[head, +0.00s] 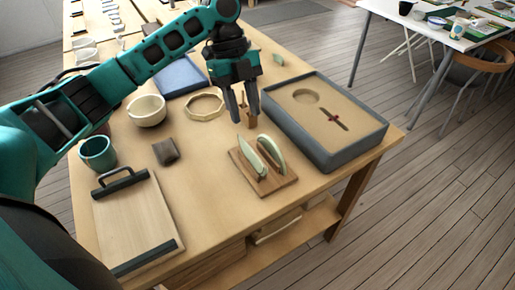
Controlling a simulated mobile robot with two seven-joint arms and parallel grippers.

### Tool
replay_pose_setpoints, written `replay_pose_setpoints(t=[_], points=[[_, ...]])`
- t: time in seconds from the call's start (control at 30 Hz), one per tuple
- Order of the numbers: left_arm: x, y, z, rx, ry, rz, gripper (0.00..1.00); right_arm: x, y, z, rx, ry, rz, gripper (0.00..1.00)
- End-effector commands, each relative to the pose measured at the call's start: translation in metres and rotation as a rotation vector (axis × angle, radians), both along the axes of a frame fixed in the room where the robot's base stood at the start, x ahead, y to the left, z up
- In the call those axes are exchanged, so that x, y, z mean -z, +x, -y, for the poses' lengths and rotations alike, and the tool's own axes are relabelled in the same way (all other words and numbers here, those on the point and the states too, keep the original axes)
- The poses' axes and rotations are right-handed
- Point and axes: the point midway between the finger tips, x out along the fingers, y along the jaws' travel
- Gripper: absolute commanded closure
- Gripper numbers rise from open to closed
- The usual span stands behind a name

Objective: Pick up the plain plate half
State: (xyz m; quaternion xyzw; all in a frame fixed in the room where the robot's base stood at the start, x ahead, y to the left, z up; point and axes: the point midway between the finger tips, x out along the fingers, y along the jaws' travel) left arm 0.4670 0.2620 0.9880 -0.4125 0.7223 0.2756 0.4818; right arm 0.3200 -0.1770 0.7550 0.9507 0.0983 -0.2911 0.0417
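Two pale green plate halves stand on edge, side by side, in a wooden stand (285,187) in the middle of the table. One is the left half (250,160), the other the right half (272,156). I cannot tell at this size which one is plain. My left gripper (243,112) points down just behind the stand, near the top of the halves. Its two dark fingers are apart, and no plate half is between them. A small brown wooden piece (251,121) shows by the fingertips; I cannot tell if they touch it. My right gripper is not in view.
A grey tray (375,137) with a tan insert and a red-and-dark tool lies right of the stand. A board with dark handles (135,225), dark block (166,151), green cup (97,152), cream bowl (147,111) and wooden ring (204,106) lie left. The table front is clear.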

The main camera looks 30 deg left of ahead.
Motion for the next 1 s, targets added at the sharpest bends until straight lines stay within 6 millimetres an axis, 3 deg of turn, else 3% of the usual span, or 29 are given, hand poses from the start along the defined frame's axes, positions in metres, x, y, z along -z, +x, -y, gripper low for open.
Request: replay_pose_setpoints(t=[0.1, 0.3, 0.53, 0.8, 1.0], points=[[0.024, -0.006, 0.008, 0.002, 0.001, -0.006, 0.61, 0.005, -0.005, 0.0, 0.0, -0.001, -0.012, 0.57], [0.053, -0.011, 0.019, 0.0, 0.0, -0.002, 0.61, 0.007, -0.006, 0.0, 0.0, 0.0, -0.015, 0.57], [0.069, -0.014, 0.026, 0.001, 0.0, -0.002, 0.61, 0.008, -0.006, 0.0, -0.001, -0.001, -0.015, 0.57], [0.103, -0.02, 0.039, 0.0, 0.001, -0.002, 0.61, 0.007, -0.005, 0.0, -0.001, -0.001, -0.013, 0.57], [0.108, -0.021, 0.041, -0.001, 0.001, 0.001, 0.61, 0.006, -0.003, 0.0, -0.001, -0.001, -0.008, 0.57]])
